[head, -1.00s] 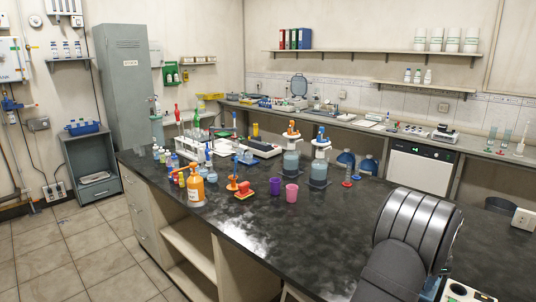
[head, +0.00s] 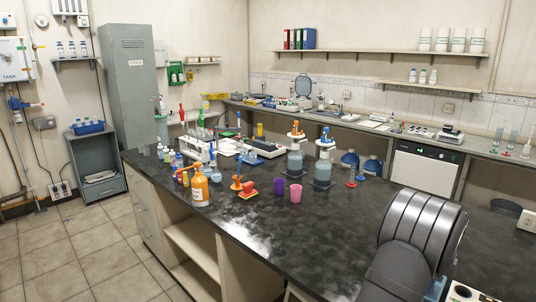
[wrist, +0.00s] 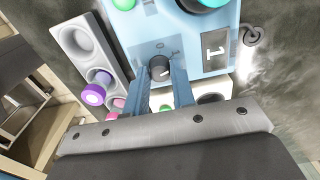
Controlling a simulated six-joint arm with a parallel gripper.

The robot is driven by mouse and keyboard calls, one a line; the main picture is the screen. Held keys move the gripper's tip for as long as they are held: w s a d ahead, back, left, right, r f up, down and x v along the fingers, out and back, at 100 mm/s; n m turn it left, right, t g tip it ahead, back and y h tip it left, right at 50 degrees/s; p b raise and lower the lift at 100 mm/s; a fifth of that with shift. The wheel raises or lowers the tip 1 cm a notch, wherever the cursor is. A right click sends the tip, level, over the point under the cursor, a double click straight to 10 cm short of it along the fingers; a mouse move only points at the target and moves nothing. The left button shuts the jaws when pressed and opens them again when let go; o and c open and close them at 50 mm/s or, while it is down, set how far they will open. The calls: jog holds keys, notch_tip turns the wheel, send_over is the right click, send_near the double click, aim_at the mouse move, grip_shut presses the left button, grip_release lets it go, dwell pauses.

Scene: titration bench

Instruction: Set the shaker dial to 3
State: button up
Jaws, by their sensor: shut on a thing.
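The shaker (wrist: 205,40) is a light blue box in the wrist view, with a dark round dial (wrist: 160,68) on its face. A grey panel (wrist: 214,46) beside the dial reads 1. The dial's pale mark points toward the right, near the panel. My gripper (wrist: 160,77) has its two blue-grey fingers on either side of the dial and is shut on it. In the head view my arm covers this spot, and the gripper and dial are hidden.
A grey rack (wrist: 90,60) with round wells and a purple-capped vial (wrist: 96,90) stands left of the shaker. A green button (wrist: 124,4) is above the dial.

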jog(key=shift+c, duration=0.5)
jog(key=m, duration=0.5)
jog(key=shift+m, duration=0.4)
jog(key=m, duration=0.6)
jog(key=o, duration=1.3)
